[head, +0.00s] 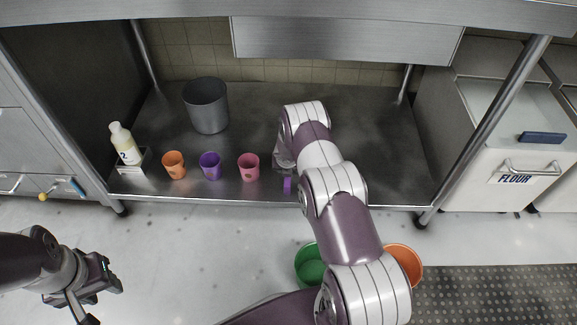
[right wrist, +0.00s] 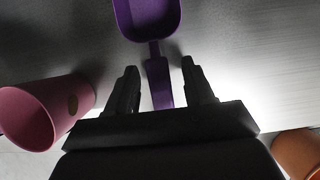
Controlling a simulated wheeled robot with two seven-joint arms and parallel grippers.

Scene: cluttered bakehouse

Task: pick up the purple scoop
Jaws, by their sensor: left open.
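The purple scoop (right wrist: 147,18) lies on the steel lower shelf (head: 385,150). In the right wrist view its handle points toward me, between the two fingers of my right gripper (right wrist: 160,80). The fingers are apart, with gaps on both sides of the handle. In the head view only a purple bit of the scoop (head: 287,185) shows at the shelf's front edge; my right arm hides the rest and most of the right gripper. My left gripper (head: 112,276) is open and empty over the floor at lower left.
A pink cup (head: 248,167), purple cup (head: 210,166) and orange cup (head: 174,166) stand left of the scoop. A grey bin (head: 207,106) and a bottle (head: 124,144) stand farther left. Green (head: 309,266) and orange (head: 405,262) buckets stand on the floor. The shelf's right side is clear.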

